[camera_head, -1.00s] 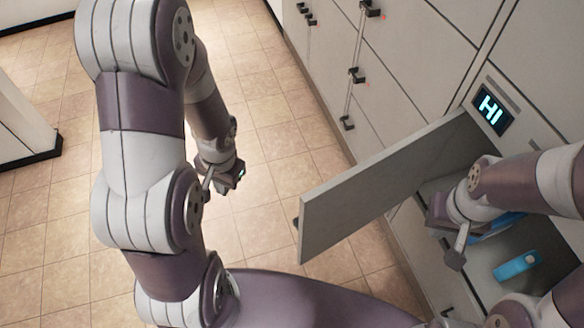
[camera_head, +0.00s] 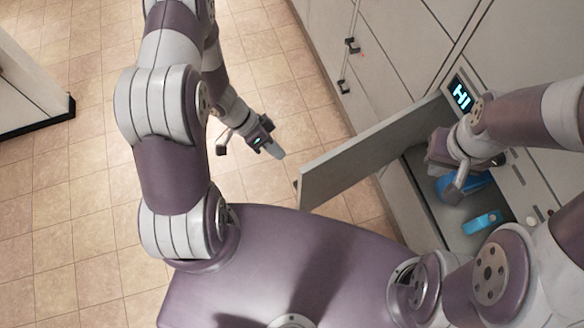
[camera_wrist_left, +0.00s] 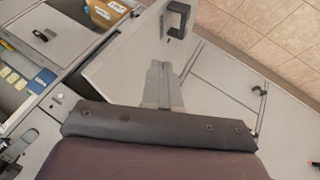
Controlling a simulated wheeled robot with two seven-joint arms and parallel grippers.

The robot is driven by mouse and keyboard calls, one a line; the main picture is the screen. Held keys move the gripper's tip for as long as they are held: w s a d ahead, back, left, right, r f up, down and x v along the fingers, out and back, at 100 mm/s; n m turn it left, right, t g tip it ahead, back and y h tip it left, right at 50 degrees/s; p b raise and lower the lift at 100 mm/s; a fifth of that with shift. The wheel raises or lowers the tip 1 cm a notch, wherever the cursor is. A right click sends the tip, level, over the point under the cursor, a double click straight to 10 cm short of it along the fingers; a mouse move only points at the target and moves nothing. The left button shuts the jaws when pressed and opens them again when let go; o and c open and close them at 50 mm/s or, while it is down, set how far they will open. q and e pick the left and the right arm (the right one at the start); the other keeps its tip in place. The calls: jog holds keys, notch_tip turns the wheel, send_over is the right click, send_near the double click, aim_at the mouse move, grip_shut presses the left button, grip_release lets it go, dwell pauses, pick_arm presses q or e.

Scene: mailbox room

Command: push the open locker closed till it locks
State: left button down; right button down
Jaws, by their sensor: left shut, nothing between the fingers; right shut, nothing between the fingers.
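The open locker door (camera_head: 370,155) is a light grey panel that stands swung out from the locker wall in the head view. In the left wrist view the door (camera_wrist_left: 115,68) shows its face with a dark handle (camera_wrist_left: 178,20). My left gripper (camera_head: 276,150) is shut and empty, on the outer side of the door and apart from it in the head view. Its closed fingers (camera_wrist_left: 163,88) overlap the door's lower edge in the left wrist view; contact cannot be told. My right gripper (camera_head: 440,155) is shut, at the locker opening on the door's inner side, its fingertips mostly hidden.
The open compartment (camera_head: 445,212) holds a blue item (camera_head: 482,222) and another blue thing partly behind my right arm. Closed lockers with dark handles line the wall. Tiled floor (camera_head: 80,210) is free at left.

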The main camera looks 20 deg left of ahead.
pick_arm(q)
jog(key=s+d+f, duration=0.3)
jog(key=d, duration=0.2)
jog(key=shift+d, duration=0.15)
